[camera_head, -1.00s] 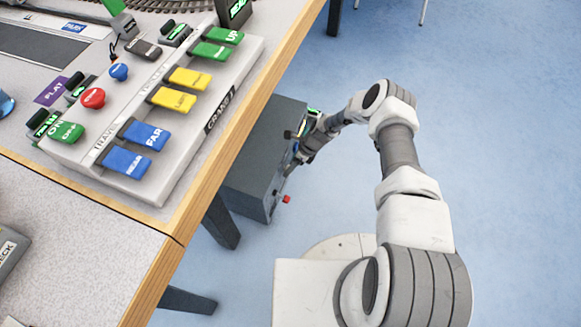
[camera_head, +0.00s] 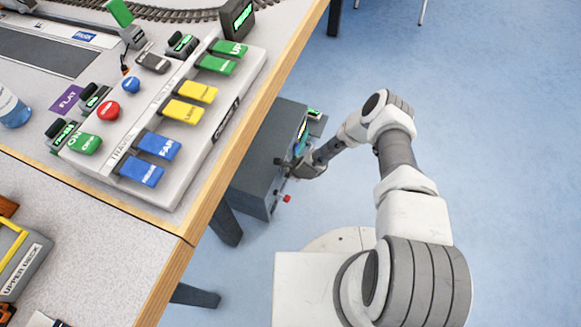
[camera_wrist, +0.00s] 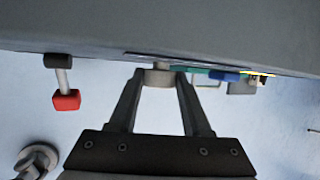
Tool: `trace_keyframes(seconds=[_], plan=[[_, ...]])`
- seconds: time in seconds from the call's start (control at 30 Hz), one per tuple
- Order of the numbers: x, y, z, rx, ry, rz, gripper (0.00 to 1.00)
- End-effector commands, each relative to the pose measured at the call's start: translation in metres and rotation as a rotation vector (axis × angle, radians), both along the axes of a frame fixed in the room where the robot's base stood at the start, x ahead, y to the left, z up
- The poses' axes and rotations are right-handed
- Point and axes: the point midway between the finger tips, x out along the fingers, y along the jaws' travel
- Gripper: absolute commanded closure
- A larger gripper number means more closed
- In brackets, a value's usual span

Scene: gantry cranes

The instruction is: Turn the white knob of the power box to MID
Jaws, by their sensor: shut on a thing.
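The power box (camera_head: 262,163) is a dark grey cabinet standing below the table edge in the head view. Its front faces right and carries a lit green display (camera_head: 302,130). My gripper (camera_head: 290,165) is at that front. The knob's pointer and the MID marking cannot be read. A red-tipped lever (camera_wrist: 66,98) sticks out of the box beside the gripper; its red end (camera_head: 287,198) also shows in the head view.
The table (camera_head: 190,222) overhangs the box on the left, carrying a crane control panel (camera_head: 190,155) with coloured levers. Table legs (camera_head: 224,222) stand near the box. In the wrist view, blue and green parts (camera_wrist: 224,75) lie right of the knob. Blue floor to the right is open.

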Motion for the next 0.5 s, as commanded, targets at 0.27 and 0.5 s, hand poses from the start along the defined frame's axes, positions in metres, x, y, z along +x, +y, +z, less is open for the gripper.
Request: trace_keyframes(seconds=[0.27, 0.5], plan=[[-0.0059, 0.0024, -0.0048, -0.074, -0.209, 0.001, 1.00], [-0.0060, 0.0029, -0.0054, -0.123, -0.345, 0.001, 1.00]])
